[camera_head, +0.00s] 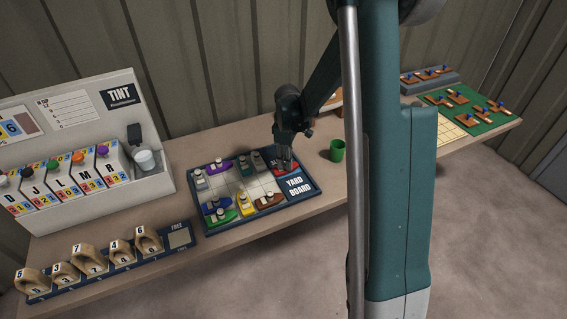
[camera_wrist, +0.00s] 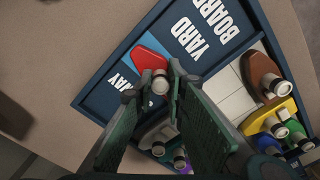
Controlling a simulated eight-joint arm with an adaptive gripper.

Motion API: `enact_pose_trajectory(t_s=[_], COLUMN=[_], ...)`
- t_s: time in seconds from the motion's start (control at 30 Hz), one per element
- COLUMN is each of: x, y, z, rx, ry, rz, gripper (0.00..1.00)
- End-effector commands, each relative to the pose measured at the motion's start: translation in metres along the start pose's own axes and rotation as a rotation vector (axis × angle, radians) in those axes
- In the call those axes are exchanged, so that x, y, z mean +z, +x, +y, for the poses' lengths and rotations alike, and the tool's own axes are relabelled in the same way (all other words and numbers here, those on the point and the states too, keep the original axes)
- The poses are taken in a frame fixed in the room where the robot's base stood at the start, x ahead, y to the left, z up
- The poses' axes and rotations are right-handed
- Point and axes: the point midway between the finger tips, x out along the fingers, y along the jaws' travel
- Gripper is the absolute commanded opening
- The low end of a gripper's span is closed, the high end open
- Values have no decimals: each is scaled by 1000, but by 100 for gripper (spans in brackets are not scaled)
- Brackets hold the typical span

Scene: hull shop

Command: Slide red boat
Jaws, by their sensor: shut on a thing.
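The red boat (camera_head: 292,171) is at the right end of the yard board (camera_head: 298,187), near the back corner. My gripper (camera_head: 285,163) points down over it and partly hides it. In the wrist view the red boat (camera_wrist: 148,57) lies in a blue area of the board between the "YARD BOARD" lettering and an edge label ending "WAY". My gripper (camera_wrist: 157,85) is shut on the boat's pale round post, with a green-padded finger on each side. Purple (camera_head: 219,164), green (camera_head: 220,216), yellow (camera_head: 245,204) and brown (camera_head: 268,200) boats and grey ones share the board.
The tint rack (camera_head: 90,150) is at the left, with a row of numbered wooden blocks (camera_head: 95,260) in front. A green mat with small wooden pieces (camera_head: 475,108) lies far right. Bare bench separates board and cup.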

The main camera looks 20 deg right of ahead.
Motion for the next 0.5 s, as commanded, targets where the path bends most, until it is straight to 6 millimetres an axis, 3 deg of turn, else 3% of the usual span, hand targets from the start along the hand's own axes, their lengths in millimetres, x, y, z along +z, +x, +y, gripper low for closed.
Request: enact_pose_trajectory(t_s=[0.17,0.2,0.3,0.5], x=[4,4,4,3], y=[0,0,0,0], z=[3,4,4,3], rx=[5,5,5,4], ry=[4,5,5,3], rz=[-5,-6,-5,-4], gripper=[0,15,28,29])
